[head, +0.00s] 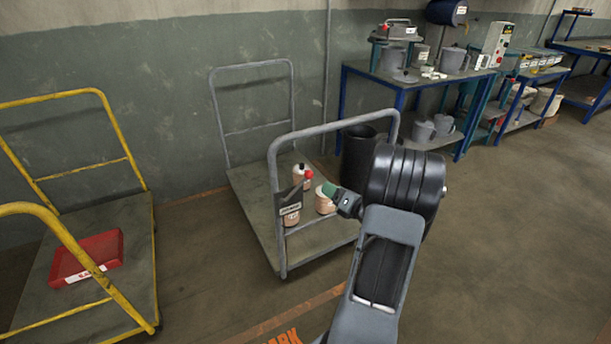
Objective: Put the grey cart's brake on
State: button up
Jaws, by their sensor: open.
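The grey cart (253,207) stands in the middle of the head view, with a tubular grey frame at each end. A lever with a red knob (308,174) is on its near frame, beside a dark label plate (290,209). The lever leans up and to the right. My gripper (329,189) is just right of and below the red knob, with green fingertips. It is open and appears apart from the knob, though the depth gap is hard to judge. My arm hides the cart's right front corner.
Tan containers (323,200) sit on the cart behind the near frame. A yellow cart (150,270) with a red tray (62,266) stands at left. A dark bin (357,150) and a blue bench (400,88) are behind. The floor at right is clear.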

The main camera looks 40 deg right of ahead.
aim_at(310, 176)
jog(key=shift+n+y, duration=0.3)
jog(key=shift+y, duration=0.1)
jog(key=w, duration=0.4)
jog(key=w+a, duration=0.1)
jog(key=w, duration=0.8)
jog(key=shift+a+f, duration=0.1)
jog(key=shift+a, duration=0.25)
jog(key=shift+c, duration=0.2)
grip_shut()
